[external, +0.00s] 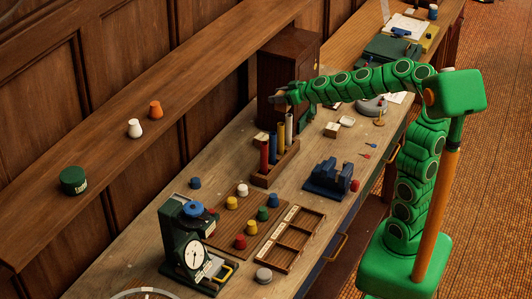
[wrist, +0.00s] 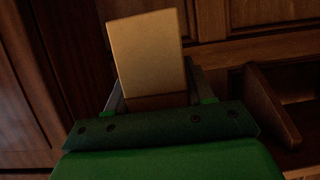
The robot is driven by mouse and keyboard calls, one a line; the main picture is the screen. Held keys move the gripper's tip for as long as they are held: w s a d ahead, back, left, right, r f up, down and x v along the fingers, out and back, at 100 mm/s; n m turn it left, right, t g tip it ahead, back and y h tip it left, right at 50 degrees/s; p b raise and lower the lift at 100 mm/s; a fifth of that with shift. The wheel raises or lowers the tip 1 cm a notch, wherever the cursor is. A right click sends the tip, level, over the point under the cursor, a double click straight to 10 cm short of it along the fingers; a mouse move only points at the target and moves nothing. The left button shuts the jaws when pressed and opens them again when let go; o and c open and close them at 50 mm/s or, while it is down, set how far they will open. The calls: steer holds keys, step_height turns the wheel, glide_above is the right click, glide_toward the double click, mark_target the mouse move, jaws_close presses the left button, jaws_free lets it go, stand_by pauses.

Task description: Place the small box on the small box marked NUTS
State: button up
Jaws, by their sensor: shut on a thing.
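My gripper (external: 281,98) is at the end of the green arm, in front of the dark wooden cabinet and above the bench. In the wrist view my gripper (wrist: 155,84) is shut on a small tan box (wrist: 149,50), which stands out beyond the fingers. The held box is hard to make out in the external view. A small pale box (external: 331,130) sits on the bench, with a flatter pale item (external: 346,121) just beside it. Another small light box (external: 261,138) is by the tube rack. No NUTS lettering is readable on any of them.
The cabinet (external: 284,62) stands close to my gripper. A wooden rack (external: 275,170) with upright coloured tubes is below it. A blue vise-like tool (external: 331,178), a dial instrument (external: 192,250) and a compartment tray (external: 291,238) occupy the nearer bench.

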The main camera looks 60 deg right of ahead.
steer(key=s+d+f+n+y, duration=0.1)
steer(key=s+d+f+y, duration=0.15)
steer(key=s, duration=0.35)
steer(key=s+d+f+n+g+y, duration=0.1)
steer(key=s+d+f+n, duration=0.1)
steer(key=s+d+f, duration=0.35)
steer(key=s+d+f+n+y, duration=0.1)
steer(key=s+f, duration=0.1)
steer(key=s, duration=0.6)
steer(key=shift+s+d+r, duration=1.9)
steer(key=shift+r, duration=0.7)
glide_above(329, 126)
steer(key=shift+f, duration=6.45)
